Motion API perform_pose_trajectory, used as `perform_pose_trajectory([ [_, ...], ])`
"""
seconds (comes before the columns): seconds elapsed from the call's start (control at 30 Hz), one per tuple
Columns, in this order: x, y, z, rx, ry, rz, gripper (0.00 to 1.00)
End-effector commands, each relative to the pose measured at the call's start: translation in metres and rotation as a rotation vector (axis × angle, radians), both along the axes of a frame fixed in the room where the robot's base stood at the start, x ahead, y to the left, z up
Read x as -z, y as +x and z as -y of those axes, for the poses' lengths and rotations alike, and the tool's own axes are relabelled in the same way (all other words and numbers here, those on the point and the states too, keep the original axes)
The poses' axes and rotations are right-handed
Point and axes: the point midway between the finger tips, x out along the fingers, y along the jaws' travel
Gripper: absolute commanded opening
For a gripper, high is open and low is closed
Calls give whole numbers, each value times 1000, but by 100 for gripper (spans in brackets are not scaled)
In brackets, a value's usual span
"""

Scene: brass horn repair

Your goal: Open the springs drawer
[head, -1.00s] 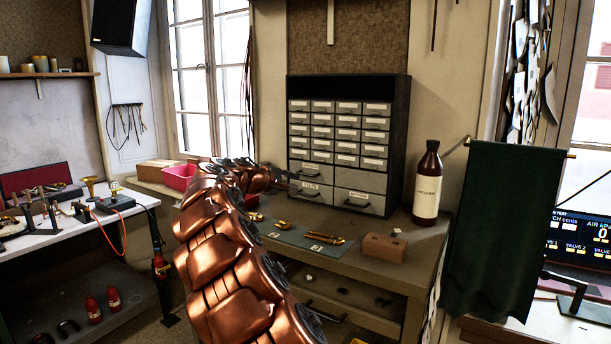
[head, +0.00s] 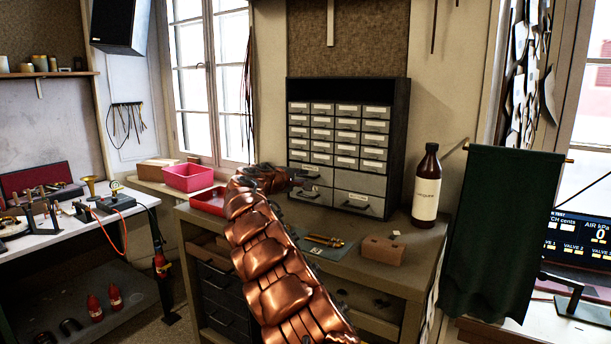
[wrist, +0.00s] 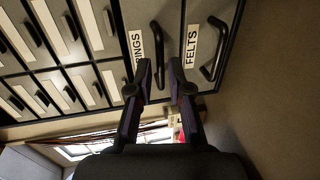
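The springs drawer (head: 318,172) is the upper large left drawer of the cabinet and looks shut; my gripper partly covers it in the head view. In the wrist view the picture is turned sideways. The label of the springs drawer (wrist: 139,45) is partly hidden by my left finger, with "INGS" readable. Its dark bar handle (wrist: 156,48) shows between and just beyond my fingertips. My gripper (wrist: 160,72) is open, one finger on each side of the handle's near end. I cannot tell whether they touch it. My gripper (head: 303,178) is at the cabinet's left front.
The felts drawer (wrist: 192,25), with its own handle (wrist: 214,48), lies right beside the springs drawer in the wrist view. Small labelled drawers (head: 348,123) fill the cabinet above. A brown bottle (head: 426,188), a brown block (head: 383,249) and a red tray (head: 207,200) stand on the bench.

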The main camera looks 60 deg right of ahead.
Motion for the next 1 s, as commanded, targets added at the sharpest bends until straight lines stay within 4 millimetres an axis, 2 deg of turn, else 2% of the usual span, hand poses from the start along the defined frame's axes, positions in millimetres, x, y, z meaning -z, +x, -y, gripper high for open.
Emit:
perform_pose_trajectory([
  [0.4,5,1,24,0,2,1,19],
  [0.87,7,1,28,0,2,0,19],
  [1.0,7,1,28,0,2,0,4],
])
